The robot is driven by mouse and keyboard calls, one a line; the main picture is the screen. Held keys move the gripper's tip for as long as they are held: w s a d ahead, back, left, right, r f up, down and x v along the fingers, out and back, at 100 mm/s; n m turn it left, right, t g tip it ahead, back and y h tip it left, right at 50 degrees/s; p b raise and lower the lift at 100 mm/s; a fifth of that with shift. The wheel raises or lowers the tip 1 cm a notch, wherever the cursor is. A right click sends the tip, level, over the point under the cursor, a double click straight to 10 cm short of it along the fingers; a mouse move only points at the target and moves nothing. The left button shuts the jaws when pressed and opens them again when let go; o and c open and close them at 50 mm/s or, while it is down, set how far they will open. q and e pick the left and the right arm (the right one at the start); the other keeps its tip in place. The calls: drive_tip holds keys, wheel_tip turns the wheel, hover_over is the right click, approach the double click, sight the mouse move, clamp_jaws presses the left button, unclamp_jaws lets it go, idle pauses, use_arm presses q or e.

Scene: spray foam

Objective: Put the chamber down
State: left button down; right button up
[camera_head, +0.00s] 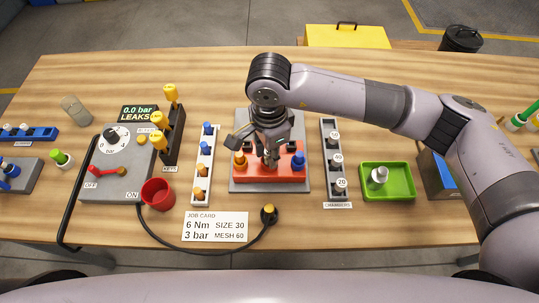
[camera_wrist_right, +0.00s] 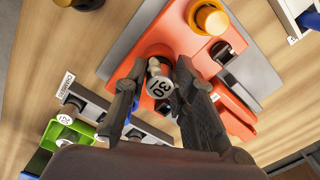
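A small grey chamber marked 30 (camera_wrist_right: 160,87) is between the fingers of my right gripper (camera_wrist_right: 159,75), which appear closed on its sides. My right gripper also shows in the head view (camera_head: 268,158), pointing down over the red block (camera_head: 285,174). In the wrist view the chamber is at the near edge of the red block (camera_wrist_right: 180,22); I cannot tell whether it touches it. The chamber rack (camera_head: 327,133), right of the block, holds several marked chambers. A green tray (camera_head: 366,193) holds a light grey piece (camera_head: 378,177). My left gripper is not in view.
Left of the block are a white rack (camera_head: 202,170) of blue and orange parts, a red cup (camera_head: 158,194) and a grey pressure box (camera_head: 117,174). A job card (camera_head: 215,227) and a hose lie in front. Bare table lies front right.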

clamp_jaws()
idle(0.3)
